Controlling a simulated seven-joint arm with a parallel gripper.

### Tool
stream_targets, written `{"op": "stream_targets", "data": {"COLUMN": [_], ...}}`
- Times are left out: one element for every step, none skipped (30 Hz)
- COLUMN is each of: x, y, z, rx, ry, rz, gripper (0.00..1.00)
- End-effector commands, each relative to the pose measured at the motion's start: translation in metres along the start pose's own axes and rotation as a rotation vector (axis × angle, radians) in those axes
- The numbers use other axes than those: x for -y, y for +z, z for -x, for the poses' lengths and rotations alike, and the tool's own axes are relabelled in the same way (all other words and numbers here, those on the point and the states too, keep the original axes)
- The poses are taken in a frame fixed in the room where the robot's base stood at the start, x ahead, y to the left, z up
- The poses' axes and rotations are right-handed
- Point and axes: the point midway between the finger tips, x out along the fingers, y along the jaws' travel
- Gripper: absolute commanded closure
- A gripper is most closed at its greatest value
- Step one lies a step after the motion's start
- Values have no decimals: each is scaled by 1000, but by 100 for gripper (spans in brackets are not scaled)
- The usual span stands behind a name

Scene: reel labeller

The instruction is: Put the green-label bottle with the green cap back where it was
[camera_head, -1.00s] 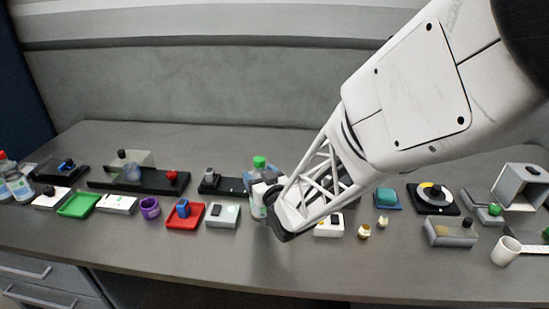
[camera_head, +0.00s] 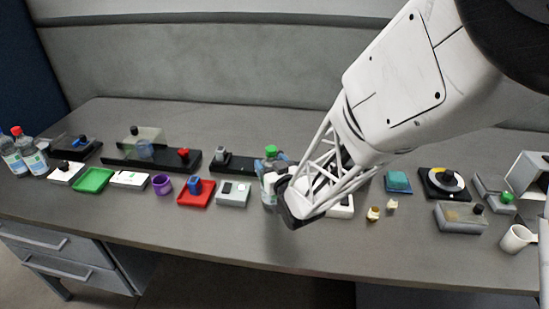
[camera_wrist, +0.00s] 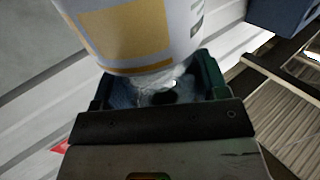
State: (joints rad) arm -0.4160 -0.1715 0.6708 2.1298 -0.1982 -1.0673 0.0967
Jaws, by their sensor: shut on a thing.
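The bottle with the green cap (camera_head: 268,168) stands near upright at the middle of the bench in the head view. My gripper (camera_head: 273,184) is shut on its body from the right side. The gripper hides part of the bottle, and I cannot make out its label colour. I cannot tell whether its base touches the bench. In the wrist view, something clear (camera_wrist: 160,88) shows between the dark teal fingers (camera_wrist: 210,76). A large pale, tan-marked surface covers the top there.
Two clear bottles, one with a red cap (camera_head: 28,150), stand at the far left. A red tray (camera_head: 208,197), a grey box (camera_head: 233,194) and a purple cup (camera_head: 161,184) are left of my gripper. A white mug (camera_head: 515,240) stands right. The bench front is mostly clear.

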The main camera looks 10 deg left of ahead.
Motion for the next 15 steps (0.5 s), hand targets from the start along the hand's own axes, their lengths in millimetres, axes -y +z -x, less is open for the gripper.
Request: {"op": "stream_targets", "data": {"x": [0,0,0,0,0,0,0,0,0,0,0,0,0,0,0], "y": [-1,-1,-1,0,0,1,2,2,3,3,3,3,3,3,3], "z": [0,0,0,0,0,0,0,0,0,0,0,0,0,0,0], "rx": [-1,-1,-1,-1,-1,-1,-1,-1,1,0,0,0,0,0,1], "ry": [0,0,0,0,0,0,0,0,0,0,0,0,0,0,0], "rz": [0,0,0,0,0,0,0,0,0,0,0,0,0,0,0], "gripper": [100,100,100,100,100,100,100,100,30,25,20,14,10,7,7]}}
